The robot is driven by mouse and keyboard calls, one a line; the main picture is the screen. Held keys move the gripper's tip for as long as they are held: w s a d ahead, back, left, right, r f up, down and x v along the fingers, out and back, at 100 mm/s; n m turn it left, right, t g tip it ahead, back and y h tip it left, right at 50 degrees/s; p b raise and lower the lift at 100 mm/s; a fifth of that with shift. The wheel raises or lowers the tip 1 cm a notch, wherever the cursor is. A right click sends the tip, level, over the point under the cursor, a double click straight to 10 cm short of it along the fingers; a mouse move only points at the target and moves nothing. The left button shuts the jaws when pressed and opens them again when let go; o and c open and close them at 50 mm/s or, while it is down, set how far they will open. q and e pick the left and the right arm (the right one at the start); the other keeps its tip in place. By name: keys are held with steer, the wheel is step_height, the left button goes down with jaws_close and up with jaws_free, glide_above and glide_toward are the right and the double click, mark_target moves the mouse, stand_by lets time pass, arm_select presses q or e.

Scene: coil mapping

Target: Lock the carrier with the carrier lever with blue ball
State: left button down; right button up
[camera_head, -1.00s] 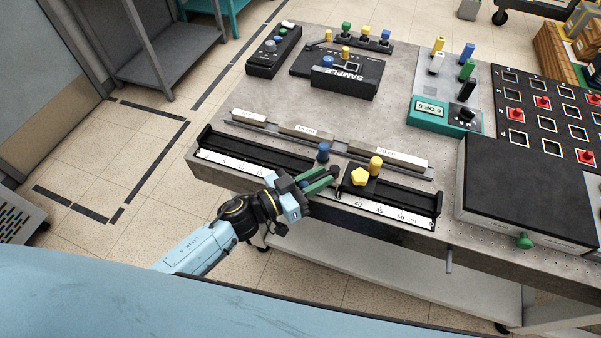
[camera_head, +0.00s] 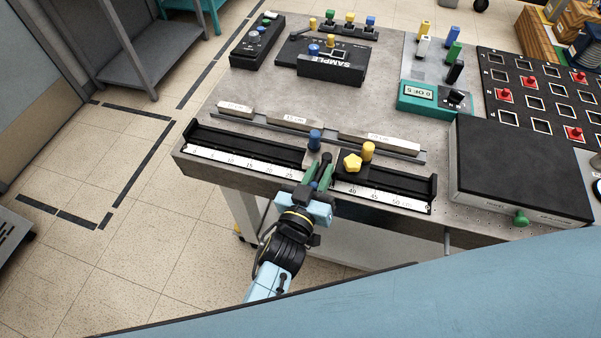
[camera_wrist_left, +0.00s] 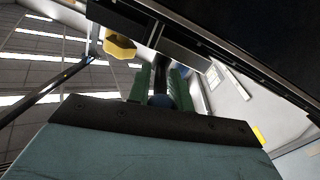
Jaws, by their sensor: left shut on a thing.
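The carrier (camera_head: 349,177) is a black block on the ruled track (camera_head: 250,160), with a yellow star knob (camera_head: 352,163) and a yellow post (camera_head: 367,150) on it. A blue post (camera_head: 314,140) stands just left of it. My left gripper (camera_head: 322,172) is at the carrier's left side, its green fingers shut around the dark carrier lever (camera_wrist_left: 161,74). The lever's blue ball (camera_wrist_left: 160,100) shows between the fingers, close to the palm, in the left wrist view. The ball is hidden in the head view. My right gripper is out of view.
Metal blocks (camera_head: 295,121) lie on a rail behind the track. A black box with a green knob (camera_head: 520,218) stands to the right. A teal meter (camera_head: 425,95), a black sample box (camera_head: 333,68) and a grid board with red pegs (camera_head: 527,82) stand farther back. Floor is open left of the table.

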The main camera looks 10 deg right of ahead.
arm_select(q)
steer(key=shift+s, duration=0.1)
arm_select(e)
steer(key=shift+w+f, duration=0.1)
arm_select(q)
steer(key=c, duration=1.3)
jaws_free()
steer(key=shift+p+v, duration=0.7)
steer(key=shift+v, duration=6)
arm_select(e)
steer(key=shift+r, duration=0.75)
arm_select(q)
steer(key=shift+d, duration=0.1)
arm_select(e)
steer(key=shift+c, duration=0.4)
